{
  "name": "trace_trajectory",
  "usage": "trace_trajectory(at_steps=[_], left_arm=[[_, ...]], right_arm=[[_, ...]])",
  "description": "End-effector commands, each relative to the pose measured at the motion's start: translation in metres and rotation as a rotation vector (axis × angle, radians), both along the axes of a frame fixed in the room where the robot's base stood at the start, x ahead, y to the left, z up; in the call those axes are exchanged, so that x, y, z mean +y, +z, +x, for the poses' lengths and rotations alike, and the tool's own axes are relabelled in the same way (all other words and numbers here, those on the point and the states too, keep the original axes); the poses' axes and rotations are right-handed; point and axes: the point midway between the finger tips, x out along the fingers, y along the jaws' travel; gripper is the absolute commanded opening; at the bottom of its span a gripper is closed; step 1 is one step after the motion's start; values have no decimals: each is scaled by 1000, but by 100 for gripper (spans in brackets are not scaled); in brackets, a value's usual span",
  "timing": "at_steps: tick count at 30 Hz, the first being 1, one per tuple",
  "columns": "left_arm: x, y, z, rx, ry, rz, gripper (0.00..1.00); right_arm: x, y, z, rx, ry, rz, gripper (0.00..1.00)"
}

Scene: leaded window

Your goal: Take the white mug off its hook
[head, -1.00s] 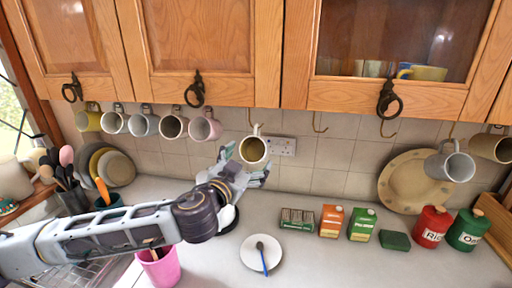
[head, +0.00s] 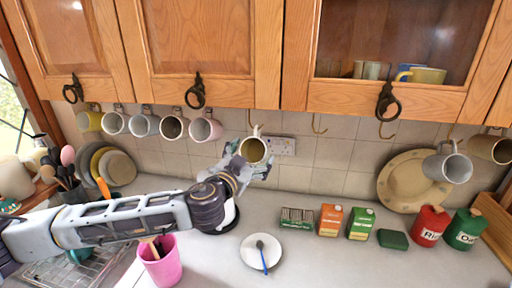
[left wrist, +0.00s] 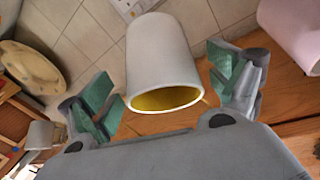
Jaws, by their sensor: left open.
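The white mug (head: 253,151) with a mustard-yellow inside hangs from a hook under the cupboards, its mouth tilted toward me. In the left wrist view the mug (left wrist: 163,50) lies between the fingers, mouth toward the palm. My left gripper (head: 247,161) reaches up to the mug from the left and below. Its green-padded fingers (left wrist: 160,80) are open on both sides of the mug, with gaps visible on both sides. The handle and hook contact are hidden in the wrist view. My right gripper is not in view.
Several mugs (head: 173,125) hang in a row to the left; a grey mug (head: 449,166) hangs at right. Empty hooks (head: 319,127) lie between. Below stand a pink pot (head: 160,266), a white saucer (head: 261,251) with a spoon, and boxes (head: 330,219). The wall socket (head: 284,146) is behind.

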Motion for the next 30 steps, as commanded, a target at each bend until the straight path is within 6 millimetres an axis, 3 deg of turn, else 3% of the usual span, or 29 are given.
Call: trace_trajectory(at_steps=[9, 26, 30], left_arm=[[-9, 1, 22, 0, 0, 0, 91], [-10, 0, 24, 0, -1, 0, 91], [-10, 0, 24, 0, 0, 0, 73]], right_arm=[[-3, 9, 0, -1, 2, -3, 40], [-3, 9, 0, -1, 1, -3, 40], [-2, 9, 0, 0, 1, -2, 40]])
